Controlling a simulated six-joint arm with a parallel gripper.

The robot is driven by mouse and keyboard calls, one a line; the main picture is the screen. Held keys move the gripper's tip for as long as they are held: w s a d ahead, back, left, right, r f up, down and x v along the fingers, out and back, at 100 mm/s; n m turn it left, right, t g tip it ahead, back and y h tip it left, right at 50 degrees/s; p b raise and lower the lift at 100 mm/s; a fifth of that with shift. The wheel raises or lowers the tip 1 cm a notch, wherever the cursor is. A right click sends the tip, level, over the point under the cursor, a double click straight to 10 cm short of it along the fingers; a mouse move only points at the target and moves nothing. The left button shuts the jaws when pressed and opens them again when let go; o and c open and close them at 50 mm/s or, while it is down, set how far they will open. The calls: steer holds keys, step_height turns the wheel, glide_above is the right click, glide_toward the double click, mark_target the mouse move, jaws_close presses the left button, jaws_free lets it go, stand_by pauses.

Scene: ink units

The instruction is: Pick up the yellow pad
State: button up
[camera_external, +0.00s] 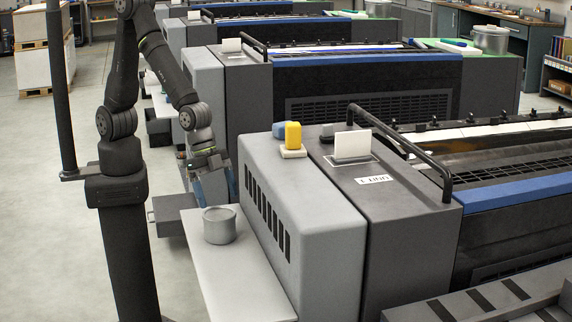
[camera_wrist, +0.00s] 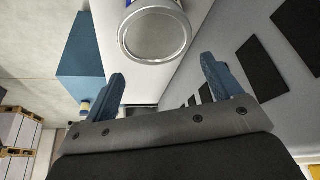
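The yellow pad (camera_external: 293,135) is a small upright block on top of the light grey machine housing, with a cream-coloured base (camera_external: 293,152) beneath it. A blue block (camera_external: 279,130) is beside it on the left. My gripper (camera_external: 214,188) hangs low to the left of the housing, well below and apart from the yellow pad. In the wrist view its two blue fingers (camera_wrist: 163,72) are spread wide with nothing between them.
A grey can (camera_external: 219,225) stands on the pale side shelf (camera_external: 245,290) near my gripper; a round metal lid (camera_wrist: 155,35) shows ahead of the fingers. A white card (camera_external: 352,146) and a black rail (camera_external: 415,150) rise right of the pad. Open floor lies left.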

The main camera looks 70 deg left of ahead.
step_height(320, 180, up, 35)
steer(key=n+g+y, duration=0.2)
steer(key=n+y, duration=0.2)
steer(key=n, duration=2.5)
glide_above(291, 123)
steer(key=f, duration=0.2)
step_height(291, 123, down, 16)
steer(key=shift+d+r, duration=0.15)
steer(key=shift+r, duration=0.1)
steer(key=shift+w+d+f, duration=0.1)
steer(key=shift+f, duration=1.35)
steer(key=shift+w+d+f, duration=0.1)
steer(key=shift+f, duration=1.35)
steer(key=shift+c, duration=0.4)
steer(key=c, duration=1)
